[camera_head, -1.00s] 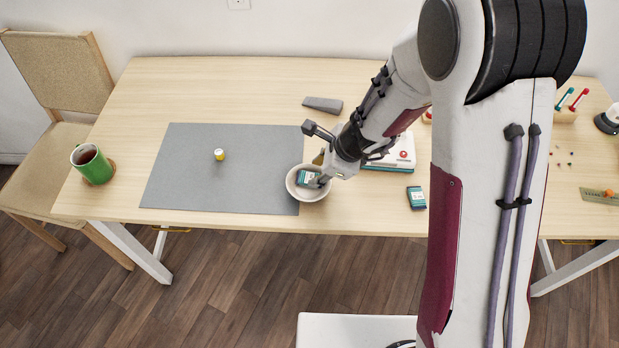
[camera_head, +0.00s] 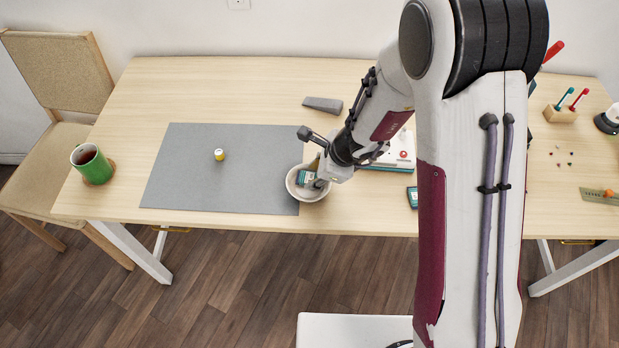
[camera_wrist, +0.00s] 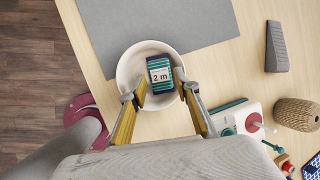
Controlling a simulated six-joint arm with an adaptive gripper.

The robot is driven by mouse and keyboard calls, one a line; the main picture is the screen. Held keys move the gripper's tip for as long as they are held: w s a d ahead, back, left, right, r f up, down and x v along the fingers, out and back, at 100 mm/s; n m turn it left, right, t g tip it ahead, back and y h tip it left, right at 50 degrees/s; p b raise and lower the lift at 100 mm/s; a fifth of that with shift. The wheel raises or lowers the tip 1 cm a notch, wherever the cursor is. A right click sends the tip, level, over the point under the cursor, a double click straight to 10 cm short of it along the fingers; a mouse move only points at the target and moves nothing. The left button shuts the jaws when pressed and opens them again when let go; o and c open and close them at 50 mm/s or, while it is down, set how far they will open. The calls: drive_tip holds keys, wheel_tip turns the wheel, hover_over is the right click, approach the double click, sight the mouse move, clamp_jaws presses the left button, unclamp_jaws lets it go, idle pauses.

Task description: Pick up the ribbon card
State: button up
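A teal ribbon card (camera_wrist: 158,75) with a white "2 m" label and stripes lies inside a round white bowl (camera_wrist: 127,82). In the head view the card (camera_head: 306,178) shows in the bowl (camera_head: 291,187), partly hidden by my gripper. My gripper (camera_wrist: 163,93) is open and empty, with its fingers spread at the bowl's near side and the card between and beyond the tips. I cannot tell how far above the card the tips are. A second teal card (camera_head: 412,197) lies on the table to the right, partly covered by my arm.
The bowl stands at the right front of a grey mat (camera_head: 180,180), near the table's front edge. A small yellow-and-white spool (camera_head: 219,154) sits on the mat. A white-and-teal machine (camera_wrist: 238,117) stands right of the bowl. A grey wedge (camera_head: 322,104) lies behind.

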drive_tip(key=shift+x, duration=1.25)
drive_tip(key=shift+c, duration=0.6)
drive_tip(key=c, duration=0.4)
drive_tip(key=shift+c, duration=0.2)
drive_tip(key=shift+s, duration=0.1)
wheel_tip(320, 180, up, 10)
idle(0.3)
idle(0.6)
